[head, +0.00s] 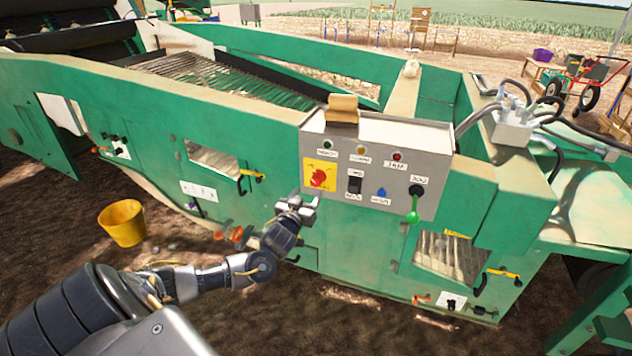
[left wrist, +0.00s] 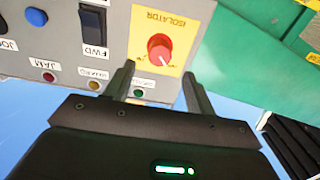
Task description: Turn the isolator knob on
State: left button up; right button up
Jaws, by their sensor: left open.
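The isolator knob (head: 319,178) is a red round knob on a yellow square plate on the grey control panel (head: 436,169) of the green machine. In the left wrist view the knob (left wrist: 160,50) shows with a white pointer mark, under the label ISOLATOR on the plate (left wrist: 180,20). My left gripper (head: 304,203) is just below and left of the knob in the head view. In the left wrist view its two fingers (left wrist: 158,82) are open and empty, with the knob beyond their tips, apart from them. My right gripper is not in view.
Indicator lamps line the panel's top. A tan object (head: 343,108) sits above the panel. A yellow bucket (head: 122,222) stands on the ground at left.

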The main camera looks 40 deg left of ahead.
aim_at(315, 183)
pick_arm(q)
jog(key=x, duration=0.8)
jog(key=shift+w, duration=0.1)
jog(key=shift+f, duration=0.1)
jog(key=shift+c, duration=0.6)
jog(key=c, duration=0.8)
jog(key=shift+c, duration=0.2)
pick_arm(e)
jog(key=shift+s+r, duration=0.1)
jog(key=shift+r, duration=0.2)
